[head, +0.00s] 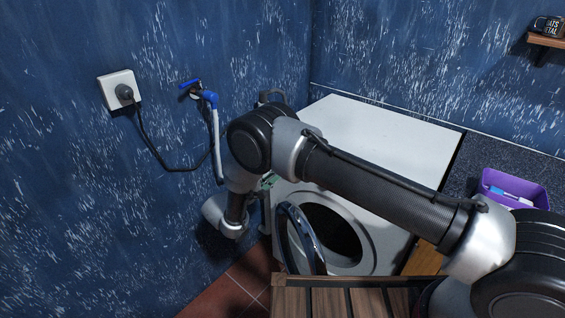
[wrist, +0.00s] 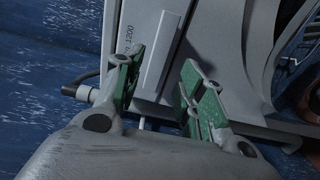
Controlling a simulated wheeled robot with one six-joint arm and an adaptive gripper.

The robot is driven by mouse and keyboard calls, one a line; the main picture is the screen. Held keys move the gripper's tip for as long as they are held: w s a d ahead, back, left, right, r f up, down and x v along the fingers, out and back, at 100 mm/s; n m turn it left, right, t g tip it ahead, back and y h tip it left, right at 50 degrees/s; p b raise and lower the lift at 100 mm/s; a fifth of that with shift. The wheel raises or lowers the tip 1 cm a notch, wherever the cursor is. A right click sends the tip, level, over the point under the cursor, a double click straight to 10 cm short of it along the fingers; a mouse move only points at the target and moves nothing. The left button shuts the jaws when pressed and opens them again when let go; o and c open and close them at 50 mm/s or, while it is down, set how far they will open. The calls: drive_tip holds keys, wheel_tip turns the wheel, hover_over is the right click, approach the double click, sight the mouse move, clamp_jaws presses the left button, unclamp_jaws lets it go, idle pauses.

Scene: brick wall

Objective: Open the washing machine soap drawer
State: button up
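The white washing machine (head: 390,125) stands in the corner, its round door (head: 302,240) swung open at the front. My arm covers the upper left of its front in the head view, so the soap drawer is hidden there. In the wrist view a pale raised bar (wrist: 159,52), apparently the drawer's handle, stands out from the grey front panel beside the printed "1200". My gripper (wrist: 163,62) is open, with one green-padded finger on each side of this bar. I see a gap at the right finger; contact at the left is unclear. Only a little green of the gripper (head: 268,182) shows in the head view.
The blue wall is close on the left, with a socket (head: 119,91), its black cable and a blue-handled tap (head: 191,85) with a hose. A dark counter with a purple bin (head: 513,188) is to the right. A wooden slatted surface (head: 345,298) is in front.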

drive_tip(key=x, duration=0.6)
drive_tip(key=shift+d, duration=0.1)
clamp_jaws()
